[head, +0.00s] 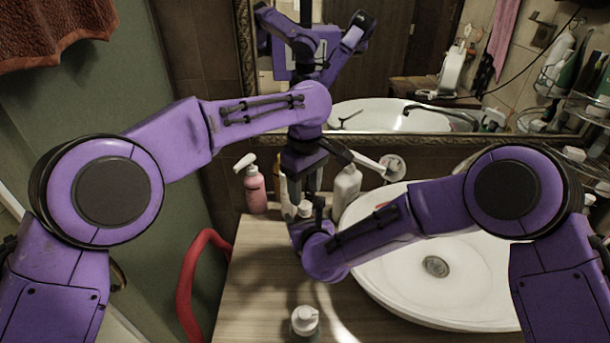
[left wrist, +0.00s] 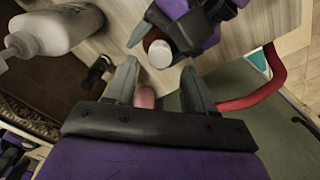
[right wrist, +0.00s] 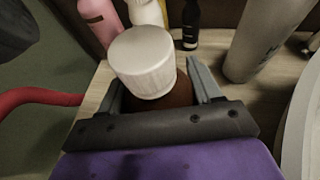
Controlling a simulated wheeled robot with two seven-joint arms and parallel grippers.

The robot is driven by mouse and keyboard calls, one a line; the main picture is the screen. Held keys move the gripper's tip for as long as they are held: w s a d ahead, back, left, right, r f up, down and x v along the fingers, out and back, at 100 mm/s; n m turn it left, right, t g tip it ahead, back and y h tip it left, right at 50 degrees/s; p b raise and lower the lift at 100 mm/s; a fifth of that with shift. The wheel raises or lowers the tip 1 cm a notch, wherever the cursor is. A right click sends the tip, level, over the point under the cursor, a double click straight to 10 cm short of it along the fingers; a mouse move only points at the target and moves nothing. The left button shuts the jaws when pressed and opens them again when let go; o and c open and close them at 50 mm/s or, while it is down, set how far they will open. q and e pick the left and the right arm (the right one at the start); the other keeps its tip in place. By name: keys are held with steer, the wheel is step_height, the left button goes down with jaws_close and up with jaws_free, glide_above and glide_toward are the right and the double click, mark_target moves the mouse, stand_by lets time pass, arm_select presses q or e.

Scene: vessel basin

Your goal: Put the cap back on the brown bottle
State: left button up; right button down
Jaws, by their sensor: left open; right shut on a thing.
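The brown bottle (right wrist: 180,92) is between the fingers of my right gripper (right wrist: 160,85), which is shut on it. The white ribbed cap (right wrist: 143,62) appears to sit on top of the bottle, slightly tilted in the right wrist view; the join at the neck is hidden. In the head view a small white top (head: 305,209) shows beside my right gripper (head: 302,230), and the bottle is mostly hidden. In the left wrist view the bottle shows as a brown, white-edged round shape (left wrist: 160,53). My left gripper (left wrist: 155,85) is open and empty, close to the bottle.
A pink pump bottle (head: 256,188) and a white bottle (head: 347,188) stand at the back of the wooden counter (head: 265,290). The white basin (head: 470,270) is at right. A white-topped container (head: 305,320) is at the counter front. A red rail (head: 187,285) is at left.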

mark_target(305, 205)
arm_select(q)
steer(key=shift+f, duration=2.2)
jaws_close()
steer(key=m, duration=0.9)
steer(key=shift+m, duration=0.4)
steer(key=shift+o, duration=0.3)
jaws_free()
steer(key=shift+r, duration=0.1)
